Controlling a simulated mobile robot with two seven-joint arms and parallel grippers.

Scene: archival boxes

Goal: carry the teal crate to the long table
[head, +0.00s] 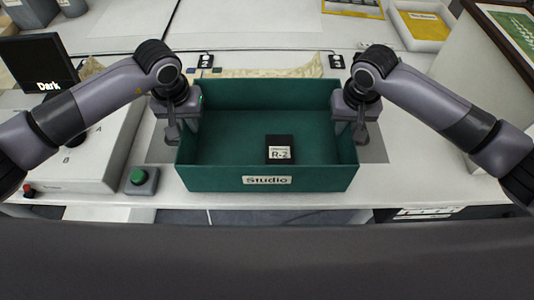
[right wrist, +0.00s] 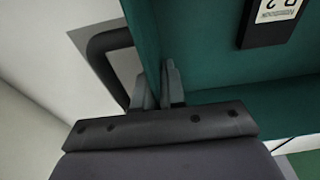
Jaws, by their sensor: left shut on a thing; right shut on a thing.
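The teal crate (head: 220,178) stands in front of me in the head view, with a label reading "Studio" on its near wall. A black box labelled R-2 (head: 280,143) is inside it; part of that box also shows in the right wrist view (right wrist: 268,30). My left gripper (head: 174,128) is at the crate's left wall and shut on it. My right gripper (head: 357,125) is shut on the crate's right wall. In the right wrist view the fingers (right wrist: 160,88) straddle the teal wall (right wrist: 145,30), beside a dark handle (right wrist: 105,50).
The crate is over a grey mat (head: 374,150) on a white table (head: 430,150). To the left are a white box (head: 75,155), a green button (head: 139,178) and a black screen (head: 40,65) reading "Dark".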

